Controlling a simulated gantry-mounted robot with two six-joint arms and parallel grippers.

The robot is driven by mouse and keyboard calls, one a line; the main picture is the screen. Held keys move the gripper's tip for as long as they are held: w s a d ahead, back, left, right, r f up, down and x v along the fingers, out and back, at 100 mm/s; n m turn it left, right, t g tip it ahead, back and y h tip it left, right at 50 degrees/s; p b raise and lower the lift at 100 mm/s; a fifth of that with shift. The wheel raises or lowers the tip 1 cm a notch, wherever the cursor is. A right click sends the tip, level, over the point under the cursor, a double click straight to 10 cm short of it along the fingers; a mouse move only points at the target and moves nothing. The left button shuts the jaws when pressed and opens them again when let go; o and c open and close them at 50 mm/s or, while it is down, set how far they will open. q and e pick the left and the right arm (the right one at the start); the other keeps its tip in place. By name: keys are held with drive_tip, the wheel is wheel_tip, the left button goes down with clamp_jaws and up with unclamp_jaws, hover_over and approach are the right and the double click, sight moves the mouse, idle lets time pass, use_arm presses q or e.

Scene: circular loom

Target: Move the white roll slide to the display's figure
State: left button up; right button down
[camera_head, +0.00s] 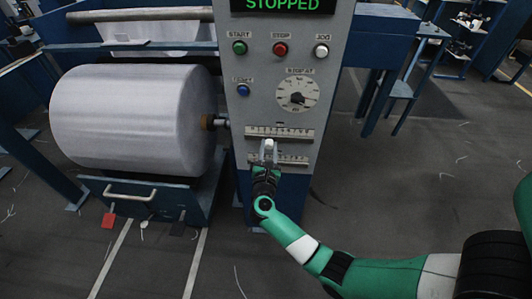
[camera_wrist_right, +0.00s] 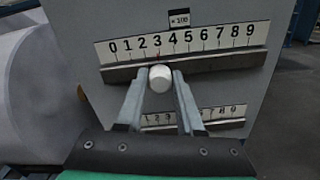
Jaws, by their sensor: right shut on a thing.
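The white slide knob (camera_wrist_right: 160,77) is a short white cylinder between the fingers of my right gripper (camera_wrist_right: 158,90), which is shut on it. In the right wrist view it is in front of the upper scale's rail, with a small red pointer just above it near the 3. In the head view my right gripper (camera_head: 267,158) is at the front of the grey panel, over the lower scale. The display (camera_head: 283,5) reads STOPPED in green; its top is cut off and no figure shows. My left gripper is not in view.
The upper scale (camera_wrist_right: 182,41) runs 0 to 9 under a "x 100" label. The lower scale (camera_wrist_right: 222,111) is partly hidden by my fingers. Buttons and a dial (camera_head: 297,94) are above the scales. Floor to the right is open.

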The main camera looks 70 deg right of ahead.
drive_tip(key=c, duration=0.5)
unclamp_jaws()
drive_tip(key=shift+s, duration=0.1)
drive_tip(key=shift+c, duration=0.2)
drive_tip(key=p+v, duration=0.3)
drive_tip(key=v, duration=0.8)
drive_tip(key=shift+a, duration=0.3)
